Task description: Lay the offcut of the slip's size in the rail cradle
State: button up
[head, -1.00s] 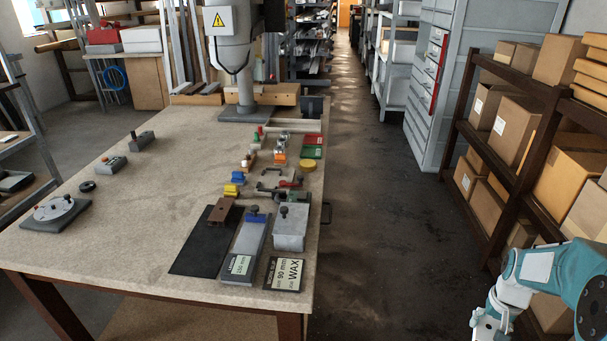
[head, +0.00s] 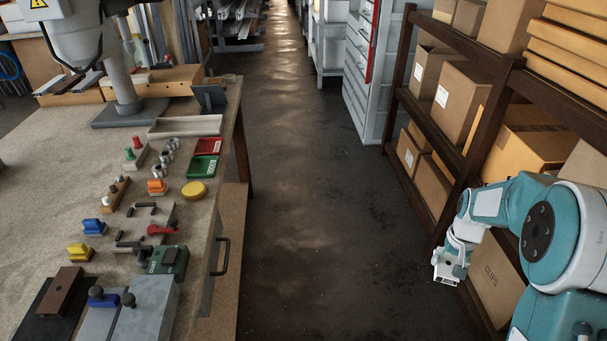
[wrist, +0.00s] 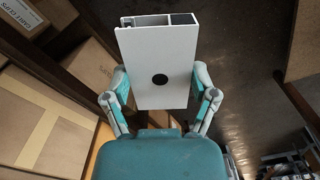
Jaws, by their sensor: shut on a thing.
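My gripper (wrist: 158,85) is shut on a pale grey-white profile offcut (wrist: 155,60), one finger at each side. The offcut has a black round spot on its face and open hollow chambers at its far end. In the head view my gripper (head: 450,264) is at the right, over the aisle floor beside the shelf, and the white offcut (head: 447,269) shows small in it. No slip is readable now. On the bench's near end lie a brown channel piece (head: 62,290) on a black mat (head: 28,318) and a grey block (head: 150,305). I cannot tell which thing is the rail cradle.
The bench (head: 60,200) is at left, holding coloured clamps, a yellow disc (head: 194,191), red (head: 208,147) and green trays (head: 202,167), and a long pale tray (head: 185,126). The aisle floor (head: 300,220) is clear. The shelf of cartons (head: 500,140) stands close to my arm.

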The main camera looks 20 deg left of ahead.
aim_at(137, 225)
jog(key=i, duration=1.35)
jog(key=i+u, duration=0.15)
jog(key=u, duration=0.25)
jog(key=i+u, duration=0.15)
jog(key=u, duration=0.2)
jog(key=i+l+u, duration=0.15)
jog(key=u, duration=1.6)
